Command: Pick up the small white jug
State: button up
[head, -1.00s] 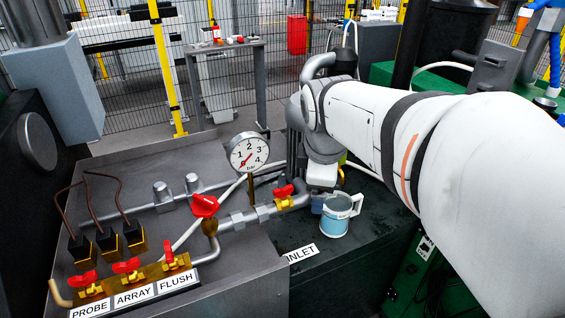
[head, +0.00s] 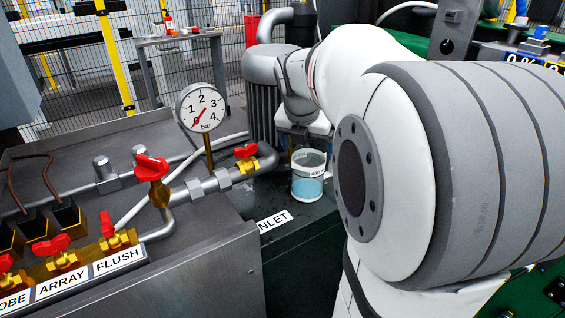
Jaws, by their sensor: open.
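The small white jug (head: 308,187) stands upright on the dark surface behind the INLET label, in the middle of the head view. It has a light blue band low on its side. My gripper (head: 300,143) is just above and behind the jug's rim, partly hidden by the jug and by my arm. The jaws are open. I cannot tell whether they touch the jug. The jug's right side is close to my large white arm link.
A pressure gauge (head: 201,108) and grey pipework with red valve handles (head: 151,168) stand left of the jug. A grey motor-like cylinder (head: 264,95) is behind it. The dark surface in front, by the INLET label (head: 274,221), is clear.

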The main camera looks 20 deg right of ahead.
aim_at(307, 155)
jog(key=b+x, duration=0.1)
jog(key=x, duration=0.3)
jog(key=shift+w+f+b, duration=0.2)
jog(key=shift+f+b, duration=0.1)
jog(key=shift+b, duration=0.05)
jog(key=shift+c, duration=0.3)
jog(key=c, duration=1.2)
jog(key=shift+r, duration=0.1)
jog(key=shift+c, duration=0.2)
